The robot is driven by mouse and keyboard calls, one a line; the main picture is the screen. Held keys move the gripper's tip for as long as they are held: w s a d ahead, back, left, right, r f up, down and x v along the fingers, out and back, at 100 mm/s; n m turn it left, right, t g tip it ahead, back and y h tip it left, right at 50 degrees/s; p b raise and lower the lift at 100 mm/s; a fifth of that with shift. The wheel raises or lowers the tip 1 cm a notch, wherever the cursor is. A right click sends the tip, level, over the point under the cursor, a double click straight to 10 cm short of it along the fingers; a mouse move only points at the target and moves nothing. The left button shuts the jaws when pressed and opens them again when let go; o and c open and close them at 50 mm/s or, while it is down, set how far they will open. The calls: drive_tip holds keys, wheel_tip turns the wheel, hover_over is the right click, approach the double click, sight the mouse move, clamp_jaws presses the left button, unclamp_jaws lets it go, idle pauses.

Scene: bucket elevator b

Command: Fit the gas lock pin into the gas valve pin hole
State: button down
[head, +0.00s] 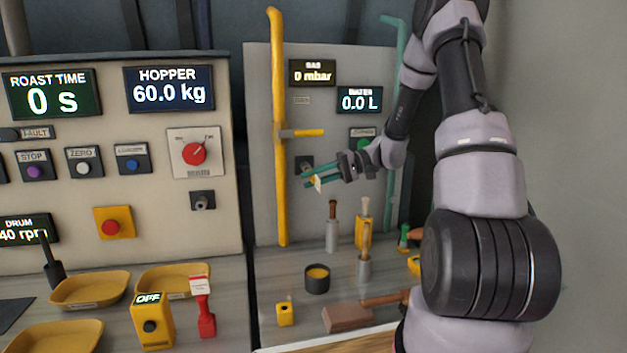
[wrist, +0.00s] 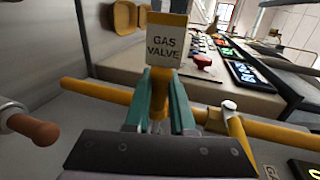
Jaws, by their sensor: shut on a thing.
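My gripper (head: 312,180) has teal fingers and is shut on the gas lock pin. In the wrist view the fingers (wrist: 160,105) close around the pin's yellow body (wrist: 158,84), and its tag reading GAS VALVE (wrist: 166,42) stands above them. In the head view only a small pale and yellow bit of the pin (head: 317,184) shows. The yellow gas pipe (head: 278,190) runs upright left of my gripper, with a yellow valve lever (head: 304,132) pointing right above it. A dark square fitting (head: 304,162) sits on the panel just behind the fingers. I cannot make out the pin hole itself.
The counter below holds a dark cup (head: 317,279), several wood-handled tools, a mallet (head: 347,317), a yellow block (head: 285,313), a red tagged piece (head: 205,316) and yellow trays (head: 89,289). A green pipe (head: 391,200) stands right of the gripper. The left control panel (head: 235,130) projects nearby.

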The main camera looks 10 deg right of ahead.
drive_tip(key=shift+w, duration=1.65)
drive_tip(key=c, duration=0.7)
unclamp_jaws()
